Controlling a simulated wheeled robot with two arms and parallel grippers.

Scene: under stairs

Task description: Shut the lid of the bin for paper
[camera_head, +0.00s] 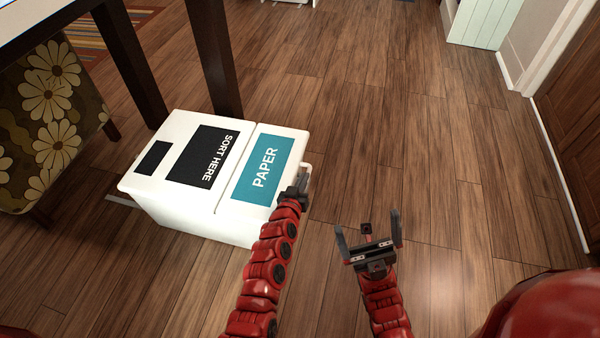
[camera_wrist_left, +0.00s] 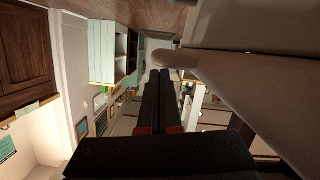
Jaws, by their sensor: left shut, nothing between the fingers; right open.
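The white bin (camera_head: 190,216) stands on the floor at the left in the head view. Its top has a black SORT HERE label and a blue PAPER label on the lid for paper (camera_head: 295,142), which appears to lie flat and level with the rest of the top. My left gripper (camera_head: 302,178) is shut and empty at the right edge of this lid, by a small white part there. Whether it touches cannot be told. In the left wrist view its shut fingers (camera_wrist_left: 160,98) are close to a pale surface. My right gripper (camera_head: 367,228) is open and empty above the floor, right of the bin.
A dark table leg (camera_head: 216,60) stands just behind the bin, and a flowered chair (camera_head: 50,120) is at its left. A wooden door (camera_head: 570,110) is at the far right. The wooden floor (camera_head: 400,120) between is clear.

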